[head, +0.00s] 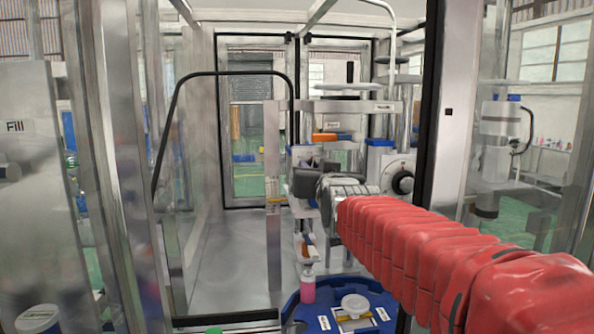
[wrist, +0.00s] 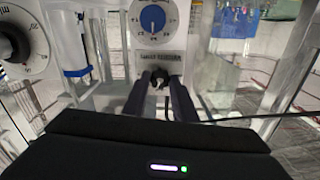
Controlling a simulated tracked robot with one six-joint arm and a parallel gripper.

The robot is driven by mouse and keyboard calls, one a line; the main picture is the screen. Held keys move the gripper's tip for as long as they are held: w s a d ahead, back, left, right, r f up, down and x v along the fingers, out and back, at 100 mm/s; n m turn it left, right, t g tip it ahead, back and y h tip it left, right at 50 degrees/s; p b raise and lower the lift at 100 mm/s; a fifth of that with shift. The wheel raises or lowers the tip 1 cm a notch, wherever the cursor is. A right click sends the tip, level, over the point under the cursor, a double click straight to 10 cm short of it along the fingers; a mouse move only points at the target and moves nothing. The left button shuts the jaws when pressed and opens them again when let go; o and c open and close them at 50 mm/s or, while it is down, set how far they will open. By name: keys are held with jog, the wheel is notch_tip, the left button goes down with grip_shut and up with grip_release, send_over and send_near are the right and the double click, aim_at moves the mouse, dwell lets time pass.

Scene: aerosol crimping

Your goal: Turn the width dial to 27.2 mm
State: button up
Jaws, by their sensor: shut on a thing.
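In the wrist view, my gripper (wrist: 160,82) is shut on a small dark knob (wrist: 158,76) on a pale panel, below a printed label too small to read. The fingers hide most of the knob, and I cannot read any setting on it. Just above is a round white gauge (wrist: 152,18) with a blue centre. At the upper left is part of another round white dial (wrist: 36,42) with a scale, letters like "mm" and a black centre. In the head view, my gripper (head: 304,183) is at the machine's front; its fingertips cannot be made out.
A round dial with a black knob (head: 402,182) shows right of my gripper in the head view. A blue tray (head: 352,286) with a white-lidded item stands below, near a pink bottle (head: 307,289). Metal posts and a black-framed door edge (head: 432,110) flank the arm.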

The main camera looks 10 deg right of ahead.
jog(key=m, duration=0.5)
jog(key=shift+f, duration=0.1)
dwell(0.3)
jog(key=o, duration=1)
jog(key=shift+o, duration=0.2)
jog(key=shift+s, duration=0.1)
jog(key=s, duration=1.3)
jog(key=shift+s, duration=0.35)
